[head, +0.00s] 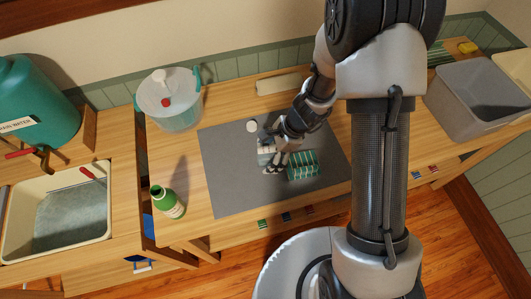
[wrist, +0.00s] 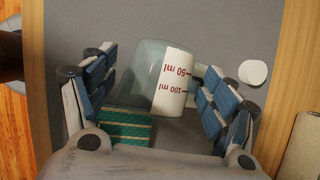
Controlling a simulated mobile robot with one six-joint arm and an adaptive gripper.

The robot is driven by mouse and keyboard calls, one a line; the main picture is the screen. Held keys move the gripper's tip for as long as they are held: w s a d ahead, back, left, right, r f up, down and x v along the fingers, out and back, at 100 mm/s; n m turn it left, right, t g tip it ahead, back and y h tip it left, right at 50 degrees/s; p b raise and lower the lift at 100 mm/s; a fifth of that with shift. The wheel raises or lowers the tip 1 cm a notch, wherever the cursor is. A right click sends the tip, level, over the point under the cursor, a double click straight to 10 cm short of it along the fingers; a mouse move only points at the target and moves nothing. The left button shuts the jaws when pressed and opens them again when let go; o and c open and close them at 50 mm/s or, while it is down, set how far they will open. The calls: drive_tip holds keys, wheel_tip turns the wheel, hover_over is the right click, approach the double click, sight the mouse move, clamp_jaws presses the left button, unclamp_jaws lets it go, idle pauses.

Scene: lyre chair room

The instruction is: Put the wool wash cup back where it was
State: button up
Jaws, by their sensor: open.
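The measuring cup, clear with a white scale strip reading 50 ml and 100 ml, stands on the grey mat (head: 225,170). In the wrist view the cup (wrist: 174,82) lies between the spread fingers of my gripper (wrist: 160,66). The fingers are open on both sides of it, and gaps show, so it is not gripped. In the head view my gripper (head: 270,161) is low over the mat and partly hides the cup. A green striped block (head: 303,166) sits close to the right of my gripper; it also shows in the wrist view (wrist: 127,127).
A small white round piece (head: 252,126) is on the mat behind my gripper. A grey bin (head: 470,112) is at the right. The mat's left and front parts are clear.

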drive_tip(key=shift+a+f, duration=0.1)
drive_tip(key=shift+c, duration=0.2)
drive_tip(key=c, duration=1.3)
drive_tip(key=shift+o, duration=0.2)
wheel_tip(320, 180, up, 20)
drive_tip(key=p, duration=0.9)
drive_tip(key=d+f+n+g+h+b, duration=0.1)
drive_tip(key=d+n+g, duration=0.1)
drive_tip(key=d+n, duration=0.4)
drive_tip(key=w+d+f+n+g+h+b, duration=0.1)
drive_tip(key=d+f+n+g+h+b, duration=0.1)
drive_tip(key=d+n, duration=0.4)
drive_tip(key=n, duration=0.3)
drive_tip(key=shift+d+f+n+g+h+b, duration=0.2)
drive_tip(key=shift+n+g+h+b, duration=0.1)
drive_tip(key=shift+n, duration=0.1)
